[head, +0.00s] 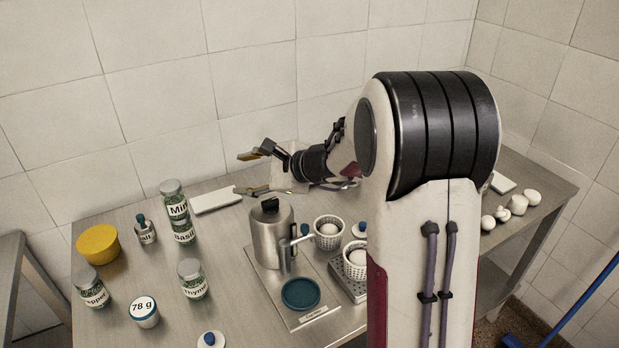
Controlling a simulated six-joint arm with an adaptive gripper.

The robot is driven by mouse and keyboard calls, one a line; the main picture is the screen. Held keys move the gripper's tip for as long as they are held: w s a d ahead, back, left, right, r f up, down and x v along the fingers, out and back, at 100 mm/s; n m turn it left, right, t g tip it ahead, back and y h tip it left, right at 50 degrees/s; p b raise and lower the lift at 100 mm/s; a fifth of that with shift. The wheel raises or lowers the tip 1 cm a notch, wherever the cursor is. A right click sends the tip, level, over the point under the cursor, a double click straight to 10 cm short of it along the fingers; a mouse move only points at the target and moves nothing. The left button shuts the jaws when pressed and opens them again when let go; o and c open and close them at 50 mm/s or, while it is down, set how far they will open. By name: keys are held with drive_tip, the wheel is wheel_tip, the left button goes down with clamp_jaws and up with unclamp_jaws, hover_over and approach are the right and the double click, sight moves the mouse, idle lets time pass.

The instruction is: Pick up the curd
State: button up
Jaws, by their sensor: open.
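White curd (328,228) sits in a small white perforated basket (328,241) right of the steel pot. A second perforated basket (348,271) in front of it also holds white curd (358,256); my arm partly hides it. I cannot tell which one the task means. My gripper (246,173) is open, its fingers spread apart and pointing left. It appears above the back of the table, behind the pot and up and left of the baskets. Nothing shows between its fingertips.
A steel pot (273,230) and blue-green lid (301,293) stand on a tray. Spice jars (176,212), a yellow tub (97,244) and a "78 g" container (144,311) crowd the left. White rounded pieces (517,204) lie at right. My arm hides the table between.

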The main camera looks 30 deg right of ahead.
drive_tip(key=w+d+f+m+h, duration=0.2)
drive_tip(key=d+f+m, duration=0.2)
drive_tip(key=d, duration=0.4)
drive_tip(key=w+d+f+m+t+h, duration=0.1)
drive_tip(key=w+d+f+m+h, duration=0.1)
drive_tip(key=d+f+m, duration=0.2)
drive_tip(key=w+d+f+m+t+h, duration=0.1)
drive_tip(key=w+d+f+m+h, duration=0.2)
drive_tip(key=d+f+m, duration=0.2)
drive_tip(key=shift+w+d+f, duration=0.1)
drive_tip(key=shift+d+f, duration=0.5)
drive_tip(key=shift+d, duration=0.7)
drive_tip(key=shift+s+d+f, duration=0.1)
drive_tip(key=shift+d+f, duration=0.45)
drive_tip(key=shift+d, duration=0.7)
drive_tip(key=shift+w+d+f, duration=0.1)
drive_tip(key=shift+d+f, duration=0.5)
drive_tip(key=shift+d, duration=0.7)
drive_tip(key=shift+w, duration=0.1)
drive_tip(key=shift+x, duration=1.25)
drive_tip(key=shift+w, duration=0.1)
drive_tip(key=shift+x, duration=2.5)
drive_tip(key=shift+d, duration=0.1)
drive_tip(key=c, duration=0.9)
